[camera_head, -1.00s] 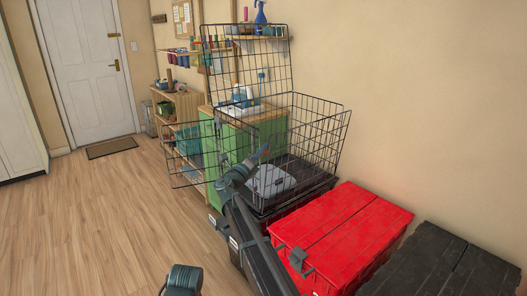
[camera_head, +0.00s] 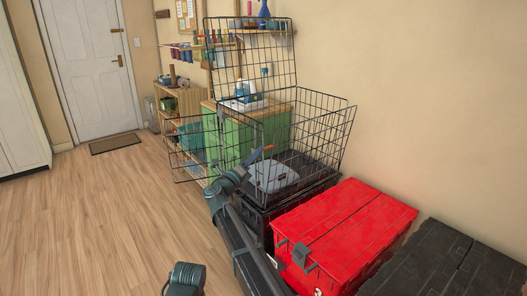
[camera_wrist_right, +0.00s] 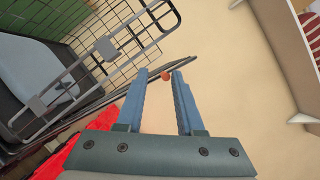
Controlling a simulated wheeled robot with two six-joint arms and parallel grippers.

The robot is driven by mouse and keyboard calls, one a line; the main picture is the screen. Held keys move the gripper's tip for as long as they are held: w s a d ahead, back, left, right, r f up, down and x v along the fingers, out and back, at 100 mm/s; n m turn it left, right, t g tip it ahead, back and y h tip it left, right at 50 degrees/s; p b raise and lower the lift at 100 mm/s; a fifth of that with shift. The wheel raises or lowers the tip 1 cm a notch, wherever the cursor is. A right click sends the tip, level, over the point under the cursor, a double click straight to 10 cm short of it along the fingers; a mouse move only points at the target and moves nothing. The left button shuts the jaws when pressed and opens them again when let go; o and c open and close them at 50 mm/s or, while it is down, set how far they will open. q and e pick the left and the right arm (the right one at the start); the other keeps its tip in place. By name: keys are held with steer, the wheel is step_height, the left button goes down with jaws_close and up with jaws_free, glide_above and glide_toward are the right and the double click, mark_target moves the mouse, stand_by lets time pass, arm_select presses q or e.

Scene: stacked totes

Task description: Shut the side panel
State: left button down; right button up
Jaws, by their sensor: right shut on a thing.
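The wire crate (camera_head: 322,133) stands on a black tote, its top panel raised upright. Its wire side panel (camera_head: 187,152) stands swung open to the left, out over the floor in the head view. My right gripper (camera_head: 262,153) is at the crate's open near side, apart from the panel's outer edge. In the right wrist view its blue fingers (camera_wrist_right: 160,76) close on a small orange piece (camera_wrist_right: 165,76). I cannot tell whether this piece belongs to the panel. Wire bars with grey plates (camera_wrist_right: 105,48) lie just left of the fingers. My left gripper is not in view.
A red tote (camera_head: 345,225) and a black tote (camera_head: 445,265) stand right of the crate. A grey-white item (camera_head: 272,176) lies in the crate. A green cabinet (camera_head: 240,140) and shelf are behind. The wooden floor (camera_head: 110,220) at left is clear.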

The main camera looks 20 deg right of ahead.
steer(key=b+v, duration=0.1)
steer(key=v, duration=0.6)
steer(key=shift+a, duration=0.3)
steer(key=shift+f, duration=0.1)
steer(key=s+d+f+m+g+y, duration=0.3)
steer(key=s+d+f+m+g, duration=0.15)
steer(key=s+f+m, duration=0.35)
steer(key=s+d+f+m+g+y, duration=0.2)
steer(key=s+d+f+m+g, duration=0.2)
steer(key=s+d+f+m, duration=0.4)
steer(key=s+a+f+m+g+y, duration=0.3)
steer(key=s+a+f+m+y, duration=0.2)
steer(key=s+f+m, duration=0.45)
steer(key=s+a+f+m+g+y, duration=0.1)
steer(key=s+a+f+m+y, duration=0.1)
steer(key=s+a+m+y, duration=0.7)
steer(key=s+a+r+h+p, duration=0.1)
steer(key=a+r+p, duration=0.1)
steer(key=r+p, duration=0.4)
steer(key=s+a+r+n+h+p, duration=0.1)
steer(key=a+r+p, duration=0.2)
steer(key=r+p, duration=0.4)
steer(key=s+a+r+n+g+h+p, duration=0.1)
steer(key=a+r+h+p, duration=0.1)
steer(key=r+p, duration=0.5)
steer(key=shift+a+r, duration=0.6)
steer(key=shift+a, duration=0.1)
steer(key=shift+o, duration=1.4)
steer(key=shift+f, duration=0.15)
